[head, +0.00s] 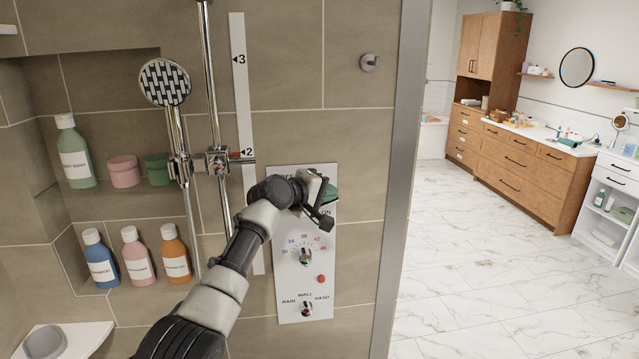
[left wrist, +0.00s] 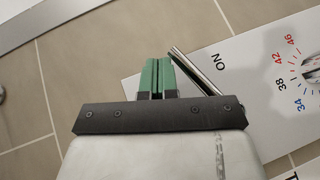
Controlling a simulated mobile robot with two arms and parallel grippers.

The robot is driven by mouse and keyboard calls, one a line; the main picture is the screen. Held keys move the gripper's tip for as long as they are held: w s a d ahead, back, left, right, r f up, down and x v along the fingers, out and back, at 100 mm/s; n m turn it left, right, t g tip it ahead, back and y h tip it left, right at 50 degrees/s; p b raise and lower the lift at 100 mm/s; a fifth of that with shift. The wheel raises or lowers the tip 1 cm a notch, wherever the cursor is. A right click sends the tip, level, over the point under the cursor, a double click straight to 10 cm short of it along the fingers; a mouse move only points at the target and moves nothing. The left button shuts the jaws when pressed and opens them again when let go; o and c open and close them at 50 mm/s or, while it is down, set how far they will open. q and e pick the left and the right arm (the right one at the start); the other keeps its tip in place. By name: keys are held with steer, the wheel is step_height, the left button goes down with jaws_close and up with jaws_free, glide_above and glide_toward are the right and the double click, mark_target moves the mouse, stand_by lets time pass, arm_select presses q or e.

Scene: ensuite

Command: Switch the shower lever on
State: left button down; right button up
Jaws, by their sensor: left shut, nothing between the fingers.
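The white shower control panel (head: 345,260) is on the tiled wall, with part of an OFF label at its top and ON at its right. My left gripper (head: 331,192) is at the panel's upper part, its green fingertips shut and empty. In the left wrist view, the fingers (left wrist: 157,76) are together beside the chrome shower lever (left wrist: 196,70), which lies just right of them, slanting toward the ON label. Whether they touch I cannot tell. In the head view my gripper and wrist hide the lever. My right gripper is out of view.
Below on the panel are a temperature knob (head: 305,257), a red button (head: 321,279) and an outlet selector (head: 306,308). A hand shower (head: 165,83) on a rail (head: 213,90) stands left of the panel. Bottles fill the niche. A metal edge (head: 400,180) bounds the wall at right.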

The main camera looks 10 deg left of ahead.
arm_select(q)
steer(key=shift+w+d+f+m+g+y+p, duration=0.15)
steer(key=shift+d+f+m+g+y+p, duration=0.35)
steer(key=shift+p, duration=0.65)
steer(key=shift+d+f+m+g+y+p, duration=0.2)
steer(key=shift+f+y+p, duration=0.1)
steer(key=shift+y+p, duration=0.15)
steer(key=shift+d+f+m+g+y+p, duration=0.1)
steer(key=shift+f+g+y+p, duration=0.1)
steer(key=shift+f+y+p, duration=0.25)
steer(key=shift+r, duration=0.1)
steer(key=shift+r, duration=0.1)
